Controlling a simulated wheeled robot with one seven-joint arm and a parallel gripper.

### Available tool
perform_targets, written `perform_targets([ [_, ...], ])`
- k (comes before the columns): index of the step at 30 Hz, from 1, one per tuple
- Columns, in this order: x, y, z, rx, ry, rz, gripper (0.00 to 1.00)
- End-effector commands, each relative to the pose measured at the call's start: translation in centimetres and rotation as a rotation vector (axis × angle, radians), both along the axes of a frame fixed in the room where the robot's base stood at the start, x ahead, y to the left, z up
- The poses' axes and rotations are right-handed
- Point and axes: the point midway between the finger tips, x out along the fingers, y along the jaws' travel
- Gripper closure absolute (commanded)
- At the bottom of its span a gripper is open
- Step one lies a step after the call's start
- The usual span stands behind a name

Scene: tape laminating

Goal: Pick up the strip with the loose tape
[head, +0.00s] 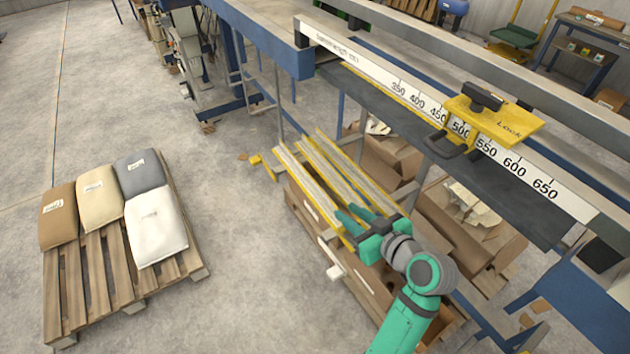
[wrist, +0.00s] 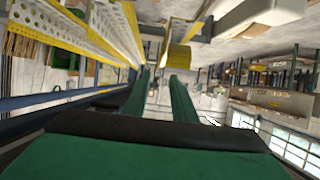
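Three long grey strips with yellow edges lie side by side in the head view: a left strip (head: 308,188), a middle strip (head: 335,178) and a right strip (head: 362,170). Perforated yellow-and-grey strips (wrist: 85,30) run along the upper left there.
A long brown box (head: 318,222) is under the strips. Open cartons (head: 465,222) stand to the right, below a blue-framed machine with a measuring scale (head: 400,90). A pallet (head: 95,285) with several sacks stands at left. The floor between is clear.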

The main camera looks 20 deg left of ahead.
Motion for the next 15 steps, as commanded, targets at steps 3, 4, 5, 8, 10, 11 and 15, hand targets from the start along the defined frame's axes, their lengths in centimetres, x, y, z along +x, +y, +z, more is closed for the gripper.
perform_targets([
  [3, 1.1, 1.4, -0.8, 0.000, 0.002, 0.001, 0.76],
  [4, 1.3, 1.7, -0.9, 0.000, 0.001, 0.002, 0.76],
  [5, 1.6, 2.0, -1.1, -0.001, 0.001, 0.001, 0.76],
  [8, 2.1, 2.7, -1.5, 0.000, 0.002, 0.001, 0.76],
  [10, 2.4, 2.9, -1.6, 0.000, 0.000, -0.001, 0.76],
  [11, 2.4, 3.0, -1.6, 0.000, 0.000, -0.001, 0.76],
  [15, 3.1, 3.9, -2.1, -0.001, 0.002, 0.001, 0.76],
])
